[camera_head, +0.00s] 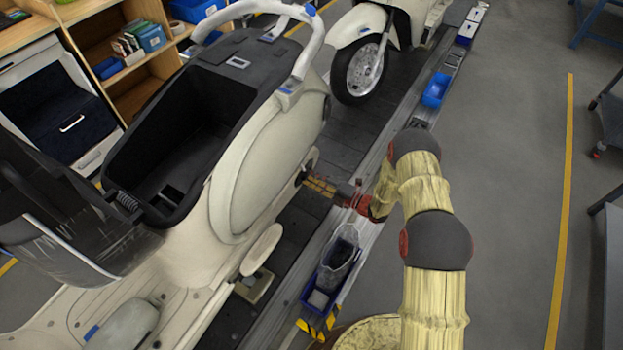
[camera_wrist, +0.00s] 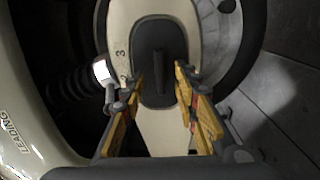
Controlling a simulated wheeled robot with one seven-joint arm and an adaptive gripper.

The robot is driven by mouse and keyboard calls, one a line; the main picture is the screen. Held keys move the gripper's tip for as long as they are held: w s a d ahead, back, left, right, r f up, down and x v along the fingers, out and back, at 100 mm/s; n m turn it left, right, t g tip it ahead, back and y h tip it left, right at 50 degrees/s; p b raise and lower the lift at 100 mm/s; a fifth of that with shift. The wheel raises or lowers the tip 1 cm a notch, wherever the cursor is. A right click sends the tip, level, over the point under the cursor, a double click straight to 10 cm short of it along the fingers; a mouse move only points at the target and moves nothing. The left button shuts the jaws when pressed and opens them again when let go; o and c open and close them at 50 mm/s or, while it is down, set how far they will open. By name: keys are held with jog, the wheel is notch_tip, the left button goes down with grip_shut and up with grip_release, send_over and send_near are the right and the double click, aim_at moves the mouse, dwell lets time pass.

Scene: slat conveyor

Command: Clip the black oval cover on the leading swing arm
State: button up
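In the wrist view a cream swing arm (camera_wrist: 187,18) runs down the middle, with the numerals 3 and 2 on its left side. The black oval cover (camera_wrist: 158,35) lies against its face, long side up and down, with a raised rib in its middle. Whether it is fully clipped I cannot tell. My gripper (camera_wrist: 162,84) has its yellow-and-black fingers apart, one on each side of the cover's lower half, with gaps to the rib. In the head view my gripper (camera_head: 318,186) reaches in at the scooter's (camera_head: 225,165) rear side; the cover is hidden there.
A black spring (camera_wrist: 75,82) and a panel marked LEADING (camera_wrist: 14,132) are at left in the wrist view; a dark tyre (camera_wrist: 250,40) is at right. A blue bin (camera_head: 311,299) sits on the conveyor edge. Another scooter (camera_head: 365,65) stands farther up.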

jog(key=v, duration=1.2)
jog(key=s+a+r+n+g, duration=0.2)
jog(key=a+r+n+g, duration=0.15)
jog(key=r+n, duration=0.35)
jog(key=s+a+r+n+g, duration=0.2)
jog(key=r+n+g, duration=0.25)
jog(key=r, duration=0.45)
jog(key=s+a+r+n+g+h, duration=0.1)
jog(key=s+r+n+g+h, duration=0.2)
jog(key=s+r+n, duration=0.75)
jog(key=s+d+r+n+t+h, duration=0.3)
jog(key=s+d+r+n+h, duration=0.3)
jog(key=s+n, duration=0.3)
jog(key=s+d+r+n+t+h, duration=0.3)
jog(key=s+d+r+n+h, duration=0.3)
jog(key=s+r+n, duration=0.3)
jog(key=shift+d+r+n+t, duration=0.3)
jog(key=shift+d+n, duration=0.25)
jog(key=shift+n, duration=0.85)
jog(key=shift+f, duration=0.1)
